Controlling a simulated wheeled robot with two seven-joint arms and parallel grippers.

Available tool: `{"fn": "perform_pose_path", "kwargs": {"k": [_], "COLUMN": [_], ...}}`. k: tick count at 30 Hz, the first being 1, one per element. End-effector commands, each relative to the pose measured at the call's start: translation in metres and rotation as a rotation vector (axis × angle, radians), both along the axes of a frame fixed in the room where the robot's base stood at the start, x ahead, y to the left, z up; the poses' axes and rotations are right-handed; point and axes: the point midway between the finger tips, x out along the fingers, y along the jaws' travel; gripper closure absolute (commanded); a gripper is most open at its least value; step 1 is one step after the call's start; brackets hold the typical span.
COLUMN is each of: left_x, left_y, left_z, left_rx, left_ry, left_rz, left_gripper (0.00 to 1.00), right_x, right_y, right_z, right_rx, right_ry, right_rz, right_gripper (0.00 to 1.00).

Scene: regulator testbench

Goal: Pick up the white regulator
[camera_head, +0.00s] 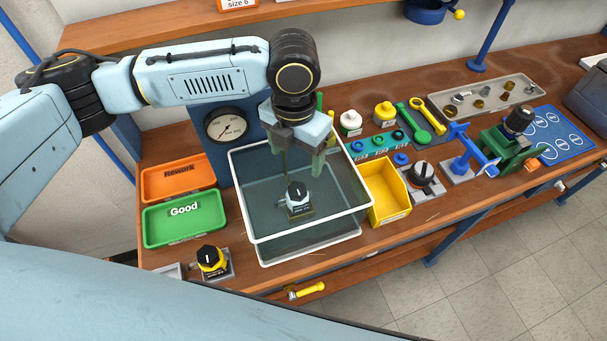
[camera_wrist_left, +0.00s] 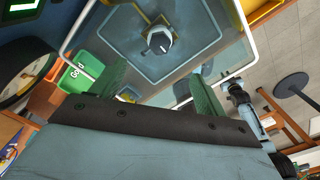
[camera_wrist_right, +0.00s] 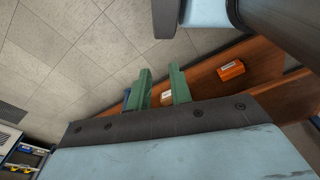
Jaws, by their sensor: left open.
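The white regulator (camera_head: 298,199) with a black knob sits inside the clear, white-rimmed tank (camera_head: 253,241) on the bench. It also shows in the left wrist view (camera_wrist_left: 160,41), near the top middle, on the tank floor. My left gripper (camera_head: 301,165) hangs over the tank, above and a little behind the regulator. Its green fingers are apart and empty, and they also show in the left wrist view (camera_wrist_left: 150,85).
The orange Rework tray (camera_head: 178,181) and green Good tray (camera_head: 184,218) lie left of the tank. A pressure gauge (camera_head: 226,125) stands behind it. A yellow bin (camera_head: 388,193) is close on its right. A yellow regulator (camera_head: 211,260) stands at the front left.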

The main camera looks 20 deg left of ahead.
Motion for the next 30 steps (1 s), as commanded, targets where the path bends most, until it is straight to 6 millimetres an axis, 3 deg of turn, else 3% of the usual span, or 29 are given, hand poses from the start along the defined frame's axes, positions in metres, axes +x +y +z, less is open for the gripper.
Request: {"fn": "perform_pose_path", "kwargs": {"k": [13, 17, 24, 30], "left_x": [-0.001, -0.001, -0.003, -0.002], "left_y": [0.0, 0.0, 0.001, 0.001], "left_z": [-0.07, -0.08, -0.106, -0.131], "left_rx": [0.0, -0.001, 0.001, 0.0], "left_ry": [0.002, 0.001, 0.004, 0.001], "left_rz": [0.002, 0.002, 0.002, 0.001], "left_gripper": [0.26, 0.26, 0.26, 0.26], "right_x": [-0.051, -0.048, -0.026, -0.028], "right_y": [-0.001, 0.0, 0.001, 0.001], "right_z": [0.0, 0.0, 0.007, 0.009], "right_rx": [-0.003, -0.004, 0.0, 0.0], "right_ry": [0.077, 0.073, 0.039, 0.04], "right_rz": [-0.001, -0.001, -0.001, -0.001], "right_gripper": [0.79, 0.79, 0.79, 0.79]}}
